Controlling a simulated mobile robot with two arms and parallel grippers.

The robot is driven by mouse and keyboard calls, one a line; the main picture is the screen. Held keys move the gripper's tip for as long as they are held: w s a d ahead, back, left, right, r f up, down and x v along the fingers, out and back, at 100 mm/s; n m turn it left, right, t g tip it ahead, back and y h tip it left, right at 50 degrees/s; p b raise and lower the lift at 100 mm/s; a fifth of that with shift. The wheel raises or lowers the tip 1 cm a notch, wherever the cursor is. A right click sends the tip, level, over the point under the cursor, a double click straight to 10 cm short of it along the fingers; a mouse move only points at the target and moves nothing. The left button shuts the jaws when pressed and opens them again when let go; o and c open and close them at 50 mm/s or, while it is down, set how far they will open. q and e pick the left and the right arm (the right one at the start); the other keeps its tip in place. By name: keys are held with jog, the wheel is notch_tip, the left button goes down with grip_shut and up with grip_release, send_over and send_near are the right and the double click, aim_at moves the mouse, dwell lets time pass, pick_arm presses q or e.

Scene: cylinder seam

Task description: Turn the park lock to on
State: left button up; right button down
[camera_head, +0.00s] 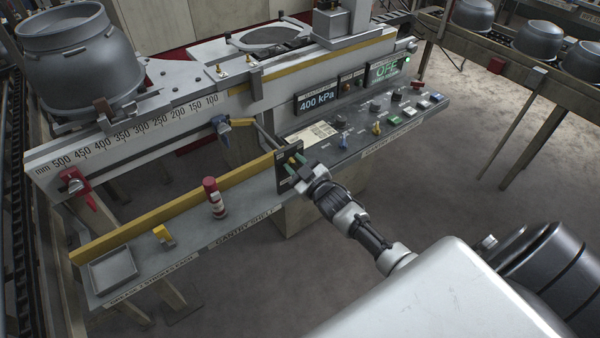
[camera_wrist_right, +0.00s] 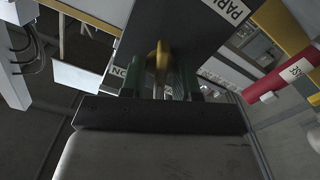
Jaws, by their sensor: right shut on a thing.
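The park lock is a dark upright plate (camera_head: 285,171) at the right end of the yellow-edged gantry shelf. In the right wrist view its plate (camera_wrist_right: 190,25) carries a white label starting "PAR". A brass-yellow handle (camera_wrist_right: 158,58) stands out from the plate. My right gripper (camera_head: 297,164) is at the plate, its green-tipped fingers on either side of the handle; it also shows in the right wrist view (camera_wrist_right: 159,82). It is shut on the handle. A small label left of the handle is partly hidden by a finger. My left gripper is not in view.
A red-and-white cylinder (camera_head: 214,197), a yellow bracket (camera_head: 163,236) and a grey tray (camera_head: 113,270) are on the shelf. To the right is a control console with knobs, a "400 kPa" display (camera_head: 318,99) and a green "OFF" display (camera_head: 387,69). Open floor lies in front.

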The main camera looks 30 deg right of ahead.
jog(key=shift+m, duration=1)
jog(key=m, duration=0.2)
jog(key=shift+d+m, duration=0.1)
jog(key=shift+m, duration=0.2)
jog(key=shift+f+m, duration=0.1)
jog(key=shift+m, duration=0.9)
jog(key=m+b, duration=0.1)
jog(key=m, duration=0.3)
jog(key=shift+d, duration=0.15)
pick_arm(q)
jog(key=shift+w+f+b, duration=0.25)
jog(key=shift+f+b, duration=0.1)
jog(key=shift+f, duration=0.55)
pick_arm(e)
jog(key=shift+f+m, duration=0.1)
jog(key=shift+m, duration=1.4)
jog(key=c, duration=1.2)
grip_release()
jog(key=shift+s, duration=0.1)
